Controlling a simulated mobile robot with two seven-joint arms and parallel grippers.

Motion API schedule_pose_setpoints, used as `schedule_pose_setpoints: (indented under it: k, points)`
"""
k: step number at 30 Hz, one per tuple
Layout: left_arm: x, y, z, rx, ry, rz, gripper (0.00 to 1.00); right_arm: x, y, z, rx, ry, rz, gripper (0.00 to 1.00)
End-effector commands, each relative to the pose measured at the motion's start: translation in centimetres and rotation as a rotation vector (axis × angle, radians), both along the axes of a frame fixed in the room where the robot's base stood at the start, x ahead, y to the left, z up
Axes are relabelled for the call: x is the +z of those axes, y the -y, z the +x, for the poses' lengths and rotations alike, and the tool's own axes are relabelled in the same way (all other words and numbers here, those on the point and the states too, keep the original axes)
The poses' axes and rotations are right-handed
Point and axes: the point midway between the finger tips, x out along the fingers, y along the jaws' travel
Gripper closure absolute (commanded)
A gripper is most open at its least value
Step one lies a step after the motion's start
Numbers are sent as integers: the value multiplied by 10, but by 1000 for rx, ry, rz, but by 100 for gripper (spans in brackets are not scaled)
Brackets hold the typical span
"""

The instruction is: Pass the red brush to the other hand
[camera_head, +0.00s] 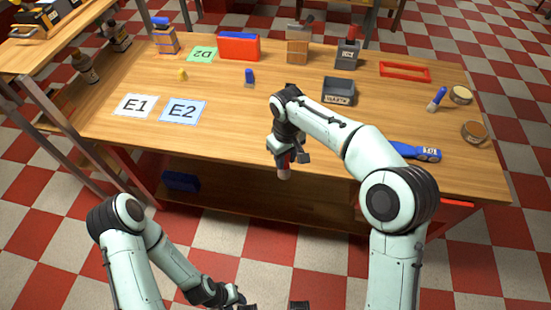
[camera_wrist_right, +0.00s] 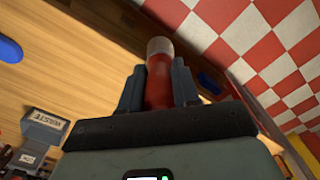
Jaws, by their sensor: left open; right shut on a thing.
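The red brush (camera_wrist_right: 158,82) is upright between the two fingers of my right gripper (camera_wrist_right: 158,88) in the right wrist view, with its pale end beyond the fingertips. In the head view my right gripper (camera_head: 287,157) is shut on the brush (camera_head: 284,172) just off the front edge of the table; the pale end points down. The rest of the brush is hidden by the gripper. My left gripper (camera_head: 238,298) is open and low at the bottom of the head view, well apart from the brush and partly cut off by the picture edge.
The wooden table (camera_head: 225,125) carries cards E1 (camera_head: 135,105) and E2 (camera_head: 183,111), a grey waste bin (camera_head: 339,91), a blue tool (camera_head: 416,151), a red frame (camera_head: 405,71) and round dishes at right. Free floor lies in front of the table.

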Motion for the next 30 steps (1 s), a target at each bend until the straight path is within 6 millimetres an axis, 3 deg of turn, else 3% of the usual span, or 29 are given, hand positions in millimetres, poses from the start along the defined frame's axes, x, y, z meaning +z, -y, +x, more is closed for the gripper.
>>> schedule_pose_setpoints:
  k: [6,11,30]
  points:
    - [0,0,0,0,0,0,57,29,18,-17,-208,2,2,100]
    - [0,0,0,0,0,0,57,36,20,-19,-275,0,0,100]
    - [0,0,0,0,0,0,57,35,-44,47,-611,0,1,100]
